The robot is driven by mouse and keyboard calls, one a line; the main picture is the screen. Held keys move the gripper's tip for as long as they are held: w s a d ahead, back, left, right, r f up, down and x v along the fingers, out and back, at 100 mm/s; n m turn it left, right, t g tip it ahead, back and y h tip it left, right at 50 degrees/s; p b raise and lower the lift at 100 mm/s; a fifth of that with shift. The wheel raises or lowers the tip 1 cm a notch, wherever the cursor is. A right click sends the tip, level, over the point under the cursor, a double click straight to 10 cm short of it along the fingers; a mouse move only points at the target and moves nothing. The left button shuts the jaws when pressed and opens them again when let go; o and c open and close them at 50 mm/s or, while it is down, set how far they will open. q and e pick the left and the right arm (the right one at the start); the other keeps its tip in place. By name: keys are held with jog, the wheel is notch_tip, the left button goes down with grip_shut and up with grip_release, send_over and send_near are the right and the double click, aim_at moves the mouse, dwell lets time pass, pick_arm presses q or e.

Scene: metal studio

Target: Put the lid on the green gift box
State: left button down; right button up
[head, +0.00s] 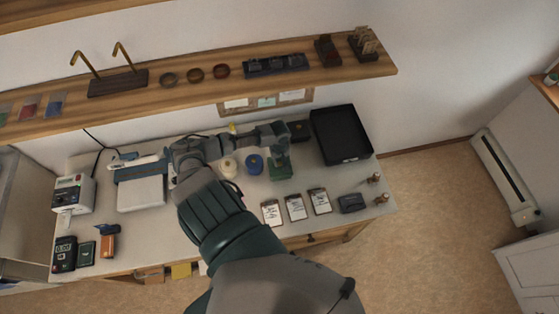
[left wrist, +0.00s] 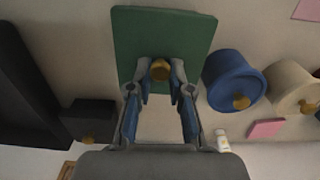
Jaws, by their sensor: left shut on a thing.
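The green lid (left wrist: 165,35) is a square panel with a gold knob (left wrist: 160,69). In the left wrist view my left gripper (left wrist: 160,75) is shut on the knob, one fingertip on each side. In the head view the left gripper (head: 280,148) is over the green gift box (head: 281,171), among the round boxes on the bench. The lid and box merge as one green shape there, and I cannot tell whether they touch. The box is hidden under the lid in the left wrist view. My right gripper is not in view.
A blue round box (head: 254,165) and a cream round box (head: 228,168) stand close left of the green box. A black box (head: 299,131) and a black tray (head: 341,134) are to the right. Clipboards (head: 296,207) lie in front. A wooden shelf (head: 195,93) runs behind.

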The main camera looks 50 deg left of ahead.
pick_arm(q)
jog(key=shift+f, duration=0.45)
dwell(0.4)
jog(key=c, duration=1)
grip_release()
notch_tip(320, 180, up, 12)
jog(key=shift+a+f, duration=0.1)
